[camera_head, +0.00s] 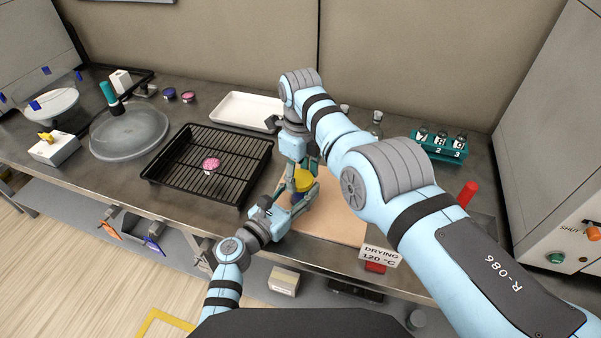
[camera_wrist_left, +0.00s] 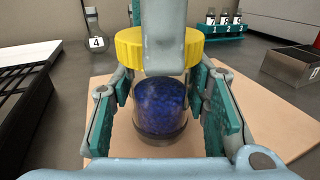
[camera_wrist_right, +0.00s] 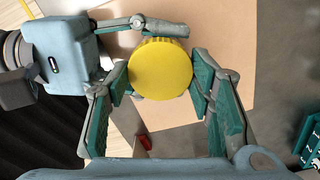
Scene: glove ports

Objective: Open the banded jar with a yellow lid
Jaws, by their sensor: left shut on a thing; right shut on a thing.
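The jar (camera_wrist_left: 162,112) is clear with dark blue contents and stands upright over the tan mat (camera_head: 340,222). Its yellow lid (camera_head: 304,181) is at the jar's top; I cannot tell whether it is loosened. My left gripper (camera_wrist_left: 163,100) is shut around the jar body from the side, one green pad on each side. My right gripper (camera_wrist_right: 158,80) comes from above and is shut on the lid's rim. One of its fingers hides part of the lid in the left wrist view. Any band on the jar is hard to make out.
A black wire rack (camera_head: 184,172) with a pink-topped jar (camera_head: 211,164) is to the left. A white tray (camera_head: 245,112) lies behind. A teal vial rack (camera_head: 440,146) is at the back right. The drying sign (camera_head: 379,256) stands at the front edge.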

